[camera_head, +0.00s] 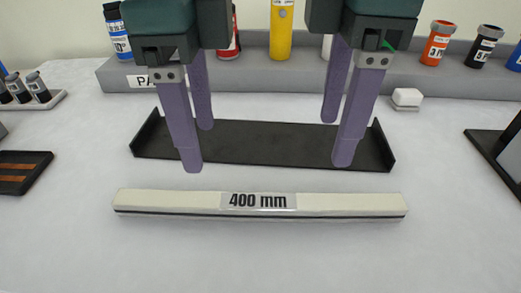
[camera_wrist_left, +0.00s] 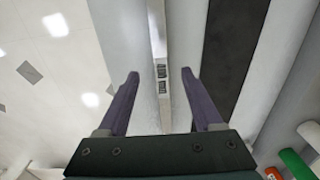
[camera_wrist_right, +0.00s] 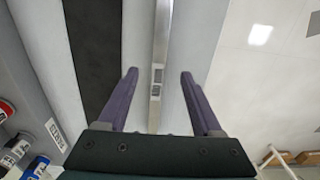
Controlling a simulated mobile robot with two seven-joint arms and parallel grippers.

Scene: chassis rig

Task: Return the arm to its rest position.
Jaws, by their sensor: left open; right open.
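My left gripper (camera_head: 198,148) is open and empty, its purple fingers pointing down over the left part of a black tray. My right gripper (camera_head: 336,143) is open and empty over the tray's right part. A pale bar marked "400 mm" (camera_head: 160,203) lies on the table in front of the tray, apart from both grippers in the head view.
The black tray (camera_head: 265,146) has raised ends and looks empty. Behind it a grey shelf (camera_head: 260,82) carries several bottles, including a yellow one (camera_head: 281,30). A small white block (camera_head: 407,97) sits at the right. Dark trays stand at the left (camera_head: 25,170) and right edges. The front table is clear.

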